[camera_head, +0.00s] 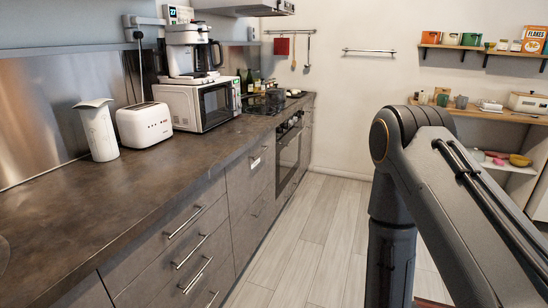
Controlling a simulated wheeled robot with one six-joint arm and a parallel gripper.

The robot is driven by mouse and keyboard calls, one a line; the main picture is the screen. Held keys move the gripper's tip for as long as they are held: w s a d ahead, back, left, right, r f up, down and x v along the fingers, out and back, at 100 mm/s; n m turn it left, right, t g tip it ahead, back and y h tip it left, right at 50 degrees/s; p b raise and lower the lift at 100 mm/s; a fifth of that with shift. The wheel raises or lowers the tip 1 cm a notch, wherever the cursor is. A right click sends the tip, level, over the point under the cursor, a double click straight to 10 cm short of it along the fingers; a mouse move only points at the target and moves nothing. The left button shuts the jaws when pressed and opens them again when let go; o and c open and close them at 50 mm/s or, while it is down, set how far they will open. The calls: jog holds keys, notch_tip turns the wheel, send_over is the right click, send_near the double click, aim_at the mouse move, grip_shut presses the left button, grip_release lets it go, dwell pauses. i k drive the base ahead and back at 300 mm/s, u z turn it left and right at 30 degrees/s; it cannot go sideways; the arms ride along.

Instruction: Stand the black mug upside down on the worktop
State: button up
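The dark brown worktop (135,195) runs along the left wall from the near left corner to the back. I cannot pick out a black mug with certainty. A small dark cup (442,100) and a grey cup (461,102) stand on the wooden shelf at the right. They are too small to tell whether either is a black mug. My arm fills the right side of the view and bends downward. My gripper is out of the picture.
A white jug (98,130), a white toaster (145,125) and a microwave (196,106) with a coffee maker (189,50) on top stand on the worktop. Its front part is bare. Drawers (185,245) and an oven (288,150) are below. The grey floor (310,225) is clear.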

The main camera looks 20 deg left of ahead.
aim_at(98, 209)
jog(key=i, duration=1.25)
jog(key=u, duration=3)
jog(key=i, duration=0.5)
jog(key=z, duration=0.1)
